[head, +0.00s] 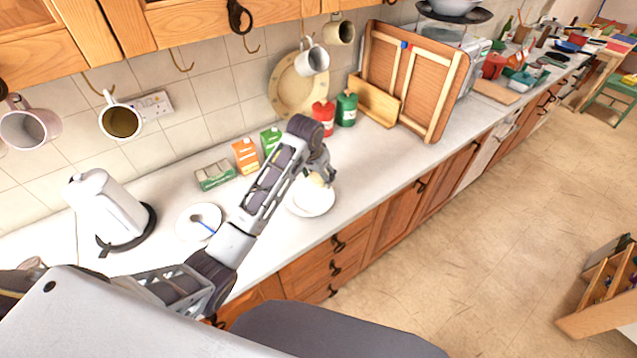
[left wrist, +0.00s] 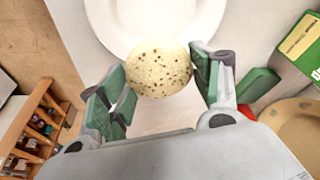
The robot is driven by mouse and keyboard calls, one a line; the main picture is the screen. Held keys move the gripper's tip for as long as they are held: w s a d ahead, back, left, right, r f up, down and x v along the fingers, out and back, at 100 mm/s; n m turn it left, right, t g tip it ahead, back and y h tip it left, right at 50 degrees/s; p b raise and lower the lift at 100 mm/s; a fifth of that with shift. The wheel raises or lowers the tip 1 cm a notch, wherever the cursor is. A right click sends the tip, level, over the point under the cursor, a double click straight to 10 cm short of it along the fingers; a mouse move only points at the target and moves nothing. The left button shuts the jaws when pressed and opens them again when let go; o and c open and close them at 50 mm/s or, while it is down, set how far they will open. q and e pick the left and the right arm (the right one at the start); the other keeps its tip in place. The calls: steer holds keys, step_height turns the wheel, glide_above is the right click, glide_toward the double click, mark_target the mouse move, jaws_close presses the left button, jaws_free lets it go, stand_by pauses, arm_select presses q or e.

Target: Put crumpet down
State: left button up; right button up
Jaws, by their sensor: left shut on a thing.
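The crumpet (left wrist: 158,71) is a pale round with dark specks, in the middle of the left wrist view. My left gripper (left wrist: 160,84) is shut on it, with a green-padded finger at either side. In the head view the crumpet (head: 317,181) is a small pale patch, partly hidden by my left gripper (head: 319,172). A white plate (head: 311,205) lies on the counter under the gripper, and the crumpet appears over it. The plate's rim (left wrist: 103,22) also shows in the left wrist view. I cannot tell the gap between crumpet and plate. My right gripper is not in view.
A white saucer (head: 190,224) with a blue-handled utensil and a kettle (head: 105,207) stand left. Cartons (head: 245,156), red (head: 323,117) and green (head: 346,110) canisters stand behind. Mugs (head: 120,118) hang above. Counter (head: 390,160) right of the plate is clear.

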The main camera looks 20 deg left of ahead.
mark_target(317, 179)
arm_select(q)
steer(key=shift+f+p, duration=0.3)
steer(key=shift+f, duration=1.55)
steer(key=shift+f, duration=0.5)
steer(key=o, duration=1)
steer(key=shift+r, duration=0.15)
steer(key=shift+r, duration=0.5)
steer(key=b+v, duration=0.2)
steer(key=v, duration=0.9)
steer(key=shift+s+r, duration=0.15)
steer(key=shift+r, duration=0.2)
